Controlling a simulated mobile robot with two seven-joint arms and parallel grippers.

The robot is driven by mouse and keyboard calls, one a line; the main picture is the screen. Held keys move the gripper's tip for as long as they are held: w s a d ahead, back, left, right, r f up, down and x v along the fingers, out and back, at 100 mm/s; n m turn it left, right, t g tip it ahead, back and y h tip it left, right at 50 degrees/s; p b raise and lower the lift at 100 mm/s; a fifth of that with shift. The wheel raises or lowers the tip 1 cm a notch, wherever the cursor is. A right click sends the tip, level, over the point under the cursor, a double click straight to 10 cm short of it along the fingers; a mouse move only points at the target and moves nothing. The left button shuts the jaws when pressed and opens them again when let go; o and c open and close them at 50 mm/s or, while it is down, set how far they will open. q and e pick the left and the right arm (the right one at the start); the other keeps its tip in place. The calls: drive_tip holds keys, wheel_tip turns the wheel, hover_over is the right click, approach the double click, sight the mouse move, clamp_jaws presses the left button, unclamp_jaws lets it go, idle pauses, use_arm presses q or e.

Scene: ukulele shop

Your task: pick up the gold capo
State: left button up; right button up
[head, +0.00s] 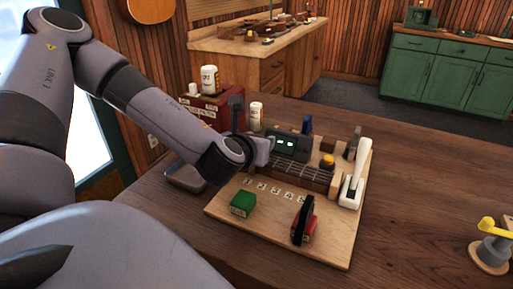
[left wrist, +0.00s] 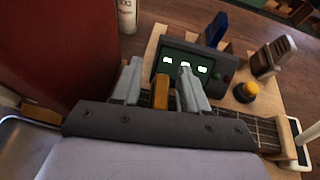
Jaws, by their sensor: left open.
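The gold capo (left wrist: 161,92) shows in the left wrist view as a small upright gold block at the strung fretboard (left wrist: 267,134). My left gripper (left wrist: 159,68) is open, with one grey finger on each side of the capo. A gap shows between the capo and the right finger; I cannot tell whether the left finger touches it. In the head view my left gripper (head: 264,151) is at the left end of the fretboard (head: 300,173), and the capo is hidden there. My right gripper is not in view.
A dark device with lit displays (head: 292,146) stands just behind the fretboard. A red box (head: 213,107) stands behind left.

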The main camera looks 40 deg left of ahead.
use_arm(q)
drive_tip(key=shift+w+f, duration=0.1)
drive_tip(key=shift+w, duration=0.05)
clamp_jaws()
drive_tip(key=shift+r, duration=0.2)
